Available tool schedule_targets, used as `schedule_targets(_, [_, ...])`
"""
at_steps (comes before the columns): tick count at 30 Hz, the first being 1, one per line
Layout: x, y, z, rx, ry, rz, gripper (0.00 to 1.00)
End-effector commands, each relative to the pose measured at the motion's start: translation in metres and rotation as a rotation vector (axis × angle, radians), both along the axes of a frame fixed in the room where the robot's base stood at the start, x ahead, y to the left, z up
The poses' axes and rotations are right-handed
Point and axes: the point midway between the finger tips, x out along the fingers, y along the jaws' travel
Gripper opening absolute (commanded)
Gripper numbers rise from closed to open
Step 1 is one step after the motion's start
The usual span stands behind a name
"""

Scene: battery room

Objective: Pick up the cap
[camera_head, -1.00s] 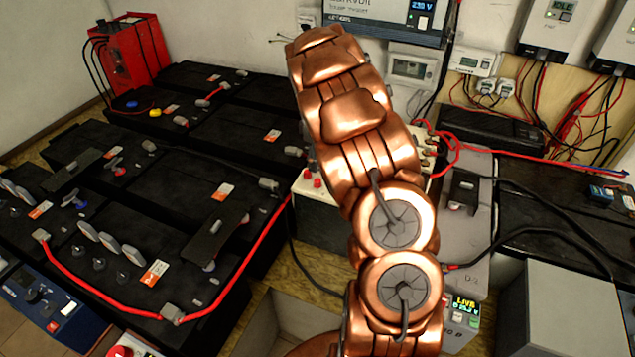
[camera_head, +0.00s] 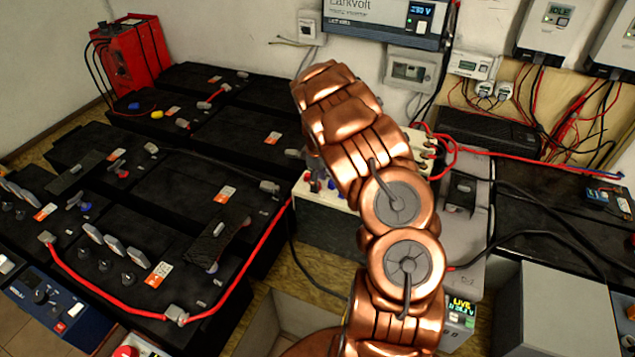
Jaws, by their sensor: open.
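I cannot tell which cap is meant. A blue cap (camera_head: 133,105) and a yellow cap (camera_head: 157,114) sit on the far-left black batteries. Several pale oval caps (camera_head: 112,245) stand tilted in a row on the near black battery, with dark round plugs (camera_head: 105,264) beside them. Small red (camera_head: 315,185) and blue pieces show on the white-topped battery behind my arm. My copper arm rises through the middle of the view and bends away at its top. My gripper is hidden behind the arm links.
Black batteries (camera_head: 165,205) fill the left, with a red cable (camera_head: 110,304) looped across the near one. A red charger (camera_head: 130,55) stands at the back left. An inverter (camera_head: 385,20) hangs on the wall. A grey box (camera_head: 555,310) stands at right. An open-topped bin (camera_head: 262,325) is below.

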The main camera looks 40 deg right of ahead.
Motion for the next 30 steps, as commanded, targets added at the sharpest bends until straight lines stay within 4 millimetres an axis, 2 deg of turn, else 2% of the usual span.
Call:
schedule_targets(3, [-0.0006,0.0002,-0.008,0.0,0.001,0.001,0.55])
schedule_targets(10, [0.0001,0.0003,-0.0096,0.0,-0.001,0.0,0.54])
schedule_targets(21, [0.0,0.0002,-0.0095,-0.001,-0.001,0.0,0.15])
schedule_targets(30, [0.0,0.0002,-0.0093,-0.001,-0.001,0.0,0.14])
